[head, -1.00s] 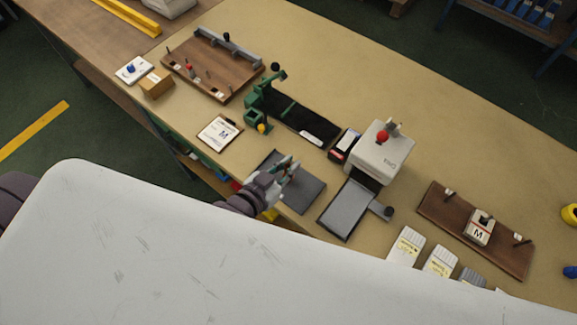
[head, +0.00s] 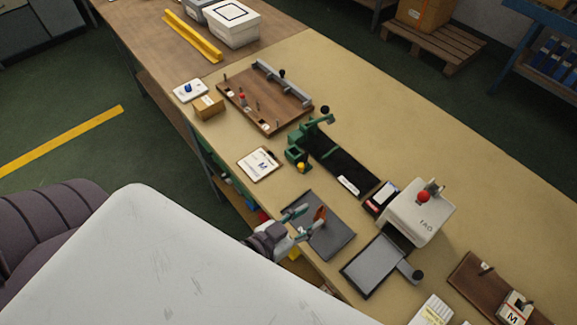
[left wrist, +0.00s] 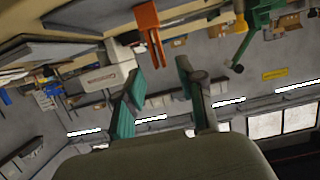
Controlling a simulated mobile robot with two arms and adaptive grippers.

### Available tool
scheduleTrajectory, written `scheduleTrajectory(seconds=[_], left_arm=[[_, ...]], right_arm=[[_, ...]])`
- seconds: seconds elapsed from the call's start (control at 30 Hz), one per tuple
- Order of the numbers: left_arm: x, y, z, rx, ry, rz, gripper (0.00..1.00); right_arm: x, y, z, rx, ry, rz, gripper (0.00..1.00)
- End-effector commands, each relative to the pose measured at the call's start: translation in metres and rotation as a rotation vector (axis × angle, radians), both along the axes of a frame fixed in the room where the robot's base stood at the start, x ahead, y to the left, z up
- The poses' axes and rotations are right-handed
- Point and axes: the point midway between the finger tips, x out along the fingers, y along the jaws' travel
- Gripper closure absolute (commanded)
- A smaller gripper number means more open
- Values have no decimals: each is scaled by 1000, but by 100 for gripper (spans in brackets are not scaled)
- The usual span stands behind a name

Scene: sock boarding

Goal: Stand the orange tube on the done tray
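An orange piece (head: 320,214), likely the orange tube, stands out over the dark grey mat (head: 336,240) near the front edge of the table. In the left wrist view the orange piece (left wrist: 147,24) has narrow prongs pointing toward my gripper. My left gripper (head: 307,220) is over the mat, close to the orange piece. In the left wrist view its green-padded fingers (left wrist: 160,70) are spread, with nothing clearly between them; the orange piece appears beyond the tips. My right gripper is out of view. I cannot tell which surface is the done tray.
A green fixture (head: 298,155) with a black bed stands behind the mat. A white tagging machine (head: 420,212) and a grey plate (head: 374,262) are to the right. A clipboard (head: 259,164), a pegged wooden board (head: 250,108) and a cardboard box (head: 208,106) lie farther left. The back right of the table is bare.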

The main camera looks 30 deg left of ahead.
Motion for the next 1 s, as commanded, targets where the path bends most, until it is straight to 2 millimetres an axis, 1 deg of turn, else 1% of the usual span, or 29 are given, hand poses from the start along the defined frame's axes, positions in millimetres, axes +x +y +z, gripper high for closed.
scheduleTrajectory(seconds=[0.03, 0.1, 0.2, 0.3, 0.5, 0.7, 0.77, 0.83, 0.87, 0.97, 1.0], left_arm=[[-12, 4, 2, 2, 4, -2, 61], [-25, 8, 6, 2, 4, -1, 61], [-40, 14, 11, 2, 4, -2, 61], [-51, 18, 15, 1, 3, -1, 61], [-61, 22, 20, -1, 0, -1, 61], [-61, 22, 20, -1, 0, -1, 61], [-61, 23, 16, 3, 6, 1, 61], [-61, 25, -1, 14, 32, 6, 61], [-61, 27, -13, 22, 50, 8, 61], [-65, 36, -73, 62, 148, 27, 61], [-69, 41, -104, 81, 199, 36, 61]], right_arm=[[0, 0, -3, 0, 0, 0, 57], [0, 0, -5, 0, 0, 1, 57], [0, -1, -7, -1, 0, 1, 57], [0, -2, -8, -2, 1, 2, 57], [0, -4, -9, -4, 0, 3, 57], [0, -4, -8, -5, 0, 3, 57], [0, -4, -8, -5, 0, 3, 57], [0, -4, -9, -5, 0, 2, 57], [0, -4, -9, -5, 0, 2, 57], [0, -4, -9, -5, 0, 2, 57], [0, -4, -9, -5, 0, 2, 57]])
